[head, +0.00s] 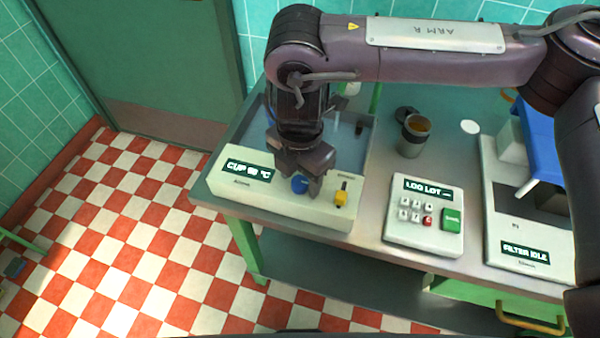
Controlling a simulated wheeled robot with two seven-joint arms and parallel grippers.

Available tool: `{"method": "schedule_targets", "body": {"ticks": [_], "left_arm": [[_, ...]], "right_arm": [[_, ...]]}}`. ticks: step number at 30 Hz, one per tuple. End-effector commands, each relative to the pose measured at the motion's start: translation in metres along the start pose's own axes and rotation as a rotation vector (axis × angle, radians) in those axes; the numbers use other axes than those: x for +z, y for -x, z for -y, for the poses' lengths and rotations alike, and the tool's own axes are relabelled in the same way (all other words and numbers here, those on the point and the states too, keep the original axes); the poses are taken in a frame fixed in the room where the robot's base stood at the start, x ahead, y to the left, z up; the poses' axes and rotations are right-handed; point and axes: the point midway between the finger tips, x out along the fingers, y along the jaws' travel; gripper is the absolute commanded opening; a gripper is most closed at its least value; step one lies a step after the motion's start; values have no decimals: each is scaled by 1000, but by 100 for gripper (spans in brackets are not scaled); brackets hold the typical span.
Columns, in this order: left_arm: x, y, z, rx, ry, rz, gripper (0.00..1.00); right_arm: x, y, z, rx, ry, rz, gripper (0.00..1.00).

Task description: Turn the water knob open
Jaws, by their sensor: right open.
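A round blue knob (299,185), which looks like the water knob, sits on the front panel of the white unit (225,188) at the counter's left end. A yellow switch or lever (341,198) is just to its right. My right gripper (306,180) points down right at the blue knob, its fingers open and partly hiding it. Whether the fingers touch the knob I cannot tell. The panel's display (249,171) reads "CUP", a number and "°C". My left gripper is not in view.
A keypad box (425,212) reading "LOG LOT" stands right of the unit. A dark cup (413,136) with brown contents is behind it. A white machine labelled "FILTER IDLE" (525,252) and a blue tray-like piece (540,150) are at the right.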

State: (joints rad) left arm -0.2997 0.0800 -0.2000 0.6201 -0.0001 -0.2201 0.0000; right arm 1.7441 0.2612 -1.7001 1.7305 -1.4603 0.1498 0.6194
Motion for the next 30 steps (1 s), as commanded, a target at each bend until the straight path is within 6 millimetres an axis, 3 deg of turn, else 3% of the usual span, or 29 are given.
{"method": "schedule_targets", "body": {"ticks": [5, 18, 30], "left_arm": [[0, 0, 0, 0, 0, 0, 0], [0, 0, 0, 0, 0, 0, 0], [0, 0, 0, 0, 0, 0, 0]], "right_arm": [[0, 8, 0, 1, 1, 1, 52], [1, 73, 0, 1, 0, 2, 52], [0, 78, 0, 0, 0, 0, 52]]}}
